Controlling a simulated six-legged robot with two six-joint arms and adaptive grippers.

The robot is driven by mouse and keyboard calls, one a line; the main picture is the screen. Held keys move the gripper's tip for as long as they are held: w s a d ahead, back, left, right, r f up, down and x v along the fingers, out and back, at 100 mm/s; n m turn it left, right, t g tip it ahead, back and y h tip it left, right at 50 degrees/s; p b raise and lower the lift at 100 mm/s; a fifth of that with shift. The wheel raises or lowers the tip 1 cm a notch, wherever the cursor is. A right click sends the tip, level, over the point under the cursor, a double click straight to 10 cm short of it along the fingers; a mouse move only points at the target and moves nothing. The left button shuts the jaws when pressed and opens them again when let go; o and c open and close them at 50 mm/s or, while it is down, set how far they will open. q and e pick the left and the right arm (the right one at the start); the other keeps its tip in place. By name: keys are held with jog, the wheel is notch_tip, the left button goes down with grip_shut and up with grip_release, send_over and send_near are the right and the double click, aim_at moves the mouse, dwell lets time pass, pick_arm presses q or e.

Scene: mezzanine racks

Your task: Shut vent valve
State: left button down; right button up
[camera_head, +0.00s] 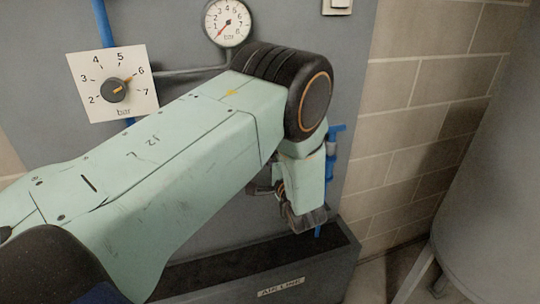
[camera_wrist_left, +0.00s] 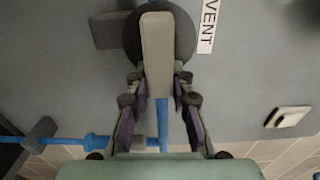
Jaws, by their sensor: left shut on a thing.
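The vent valve shows in the left wrist view as a light grey lever (camera_wrist_left: 157,50) on a round dark hub (camera_wrist_left: 132,38). The lever runs up and down in that picture. A white VENT label (camera_wrist_left: 207,26) is beside the hub. My left gripper (camera_wrist_left: 156,80) is shut on the lever's lower end, one finger on each side. In the head view my left gripper (camera_head: 302,213) is low at the panel's right side. My arm and gripper hide the vent valve there. My right gripper is not in view.
A dial knob (camera_head: 115,90) on a white plate and a pressure gauge (camera_head: 228,20) are on the grey panel. Blue pipe (camera_head: 331,160) runs beside my gripper. A trough labelled AIR LINE (camera_head: 282,287) is below. A large grey tank (camera_head: 490,190) stands right, before a block wall.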

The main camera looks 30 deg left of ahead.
pick_arm(q)
jog(key=shift+f, duration=0.2)
jog(key=c, duration=1.5)
grip_release()
jog(key=shift+d, duration=0.1)
jog(key=o, duration=0.3)
jog(key=shift+r, duration=0.1)
jog(key=shift+o, duration=0.2)
jog(key=v, duration=0.7)
jog(key=shift+s, duration=0.2)
jog(key=shift+d, duration=0.1)
